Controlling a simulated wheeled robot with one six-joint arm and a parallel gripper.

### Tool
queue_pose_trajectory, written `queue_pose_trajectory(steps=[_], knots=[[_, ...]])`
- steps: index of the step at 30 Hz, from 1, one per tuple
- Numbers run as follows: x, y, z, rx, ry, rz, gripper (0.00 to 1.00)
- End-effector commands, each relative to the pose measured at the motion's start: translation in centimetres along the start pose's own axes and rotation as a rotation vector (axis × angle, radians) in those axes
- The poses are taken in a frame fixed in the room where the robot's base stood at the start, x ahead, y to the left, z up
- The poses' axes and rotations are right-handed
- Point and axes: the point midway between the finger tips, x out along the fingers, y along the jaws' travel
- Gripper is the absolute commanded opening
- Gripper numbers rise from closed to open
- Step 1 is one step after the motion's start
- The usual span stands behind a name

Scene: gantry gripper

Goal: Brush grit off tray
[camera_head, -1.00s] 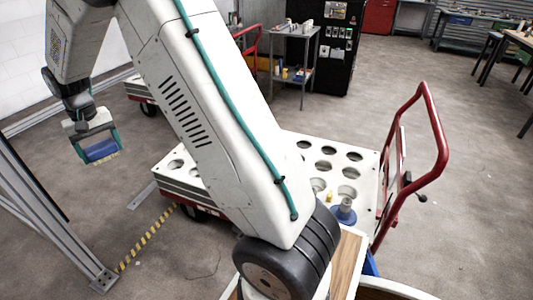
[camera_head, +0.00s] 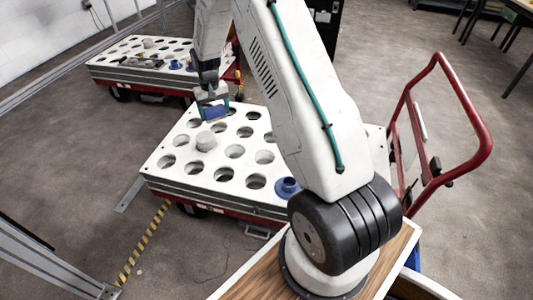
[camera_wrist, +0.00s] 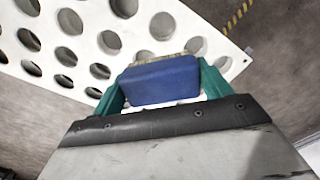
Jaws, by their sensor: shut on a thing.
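My gripper (camera_head: 214,106) has teal fingers and is shut on a blue brush (camera_head: 215,112) with pale bristles along its edge. The brush fills the space between the fingers in the wrist view (camera_wrist: 160,82). The white tray (camera_head: 160,187) with rows of round holes lies on a red cart, and my gripper is over its far part. The tray also shows behind the brush in the wrist view (camera_wrist: 85,42). Whether the bristles touch the tray I cannot tell. Grit is too small to make out.
A grey cylinder (camera_head: 206,141) and a blue flanged piece (camera_head: 287,187) stand on the tray. A second holed tray (camera_head: 105,60) on a cart stands at the back left. A red cart handle (camera_head: 470,110) rises at the right. Metal frame posts (camera_head: 50,262) stand at the lower left.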

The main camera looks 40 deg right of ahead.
Motion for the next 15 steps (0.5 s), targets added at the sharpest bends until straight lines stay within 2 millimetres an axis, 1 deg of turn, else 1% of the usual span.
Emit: queue_pose_trajectory(steps=[1, 2, 3, 5, 6, 8, 9, 12, 15], knots=[[2.9, 2.2, 0.0, 0.006, -0.009, 0.0, 0.59], [4.4, 3.3, -0.1, 0.005, -0.009, 0.0, 0.59], [6.3, 4.7, -0.1, 0.002, -0.008, 0.0, 0.59], [9.2, 6.8, 0.1, -0.001, -0.008, -0.001, 0.59], [11.1, 8.2, 0.4, -0.004, -0.008, -0.001, 0.59], [14.0, 10.2, 0.9, -0.007, -0.008, -0.001, 0.59], [15.8, 11.4, 1.4, -0.01, -0.007, -0.001, 0.59], [19.9, 14.1, 2.6, -0.016, -0.006, -0.001, 0.59], [23.1, 16.2, 3.8, -0.022, -0.004, -0.001, 0.59]])
